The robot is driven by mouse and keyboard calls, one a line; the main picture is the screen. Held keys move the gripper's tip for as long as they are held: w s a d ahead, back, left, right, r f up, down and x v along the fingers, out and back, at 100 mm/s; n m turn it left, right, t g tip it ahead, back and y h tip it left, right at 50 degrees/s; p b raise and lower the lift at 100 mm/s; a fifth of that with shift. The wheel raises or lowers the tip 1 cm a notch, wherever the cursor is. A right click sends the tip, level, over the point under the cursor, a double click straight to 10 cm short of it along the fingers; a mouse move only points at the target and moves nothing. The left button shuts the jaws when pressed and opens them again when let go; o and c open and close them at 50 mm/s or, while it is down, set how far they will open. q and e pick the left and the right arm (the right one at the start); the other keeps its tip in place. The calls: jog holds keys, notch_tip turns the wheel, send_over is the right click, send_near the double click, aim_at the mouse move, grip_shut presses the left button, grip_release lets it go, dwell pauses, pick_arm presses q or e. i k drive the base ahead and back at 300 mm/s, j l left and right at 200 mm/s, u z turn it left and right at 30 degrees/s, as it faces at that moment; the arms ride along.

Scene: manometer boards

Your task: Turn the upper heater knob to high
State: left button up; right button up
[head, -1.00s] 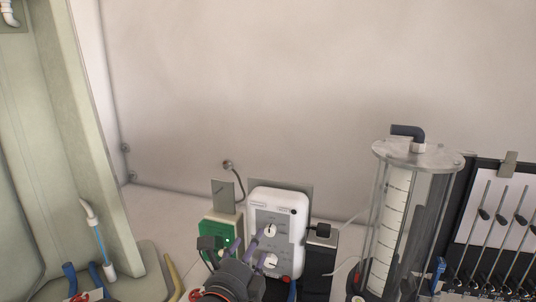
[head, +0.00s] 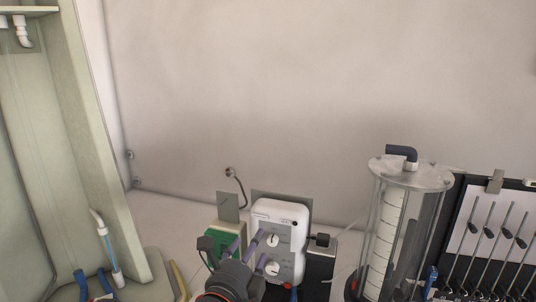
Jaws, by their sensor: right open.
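The heater is a white upright box (head: 291,211) with a grey front panel, at the lower middle of the head view. Its upper knob (head: 272,241) is a round white dial with a dark pointer mark. A similar lower knob (head: 272,269) sits below it. My right gripper (head: 257,251) is open in front of the panel. Its purple-grey fingers reach up toward the panel, with the tips just left of the two knobs. I cannot tell whether a fingertip touches the upper knob. My left gripper is not in view.
A green box (head: 222,243) stands left of the heater, and a black plug-like part (head: 323,240) is at its right. A clear cylinder with a scale (head: 390,225) stands further right, beside a manometer board (head: 492,235). A pale green frame (head: 95,150) rises at left.

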aim_at(272, 240)
jog(key=k+j, duration=0.2)
jog(key=k, duration=0.25)
jog(key=k+j, duration=0.2)
jog(key=k, duration=0.2)
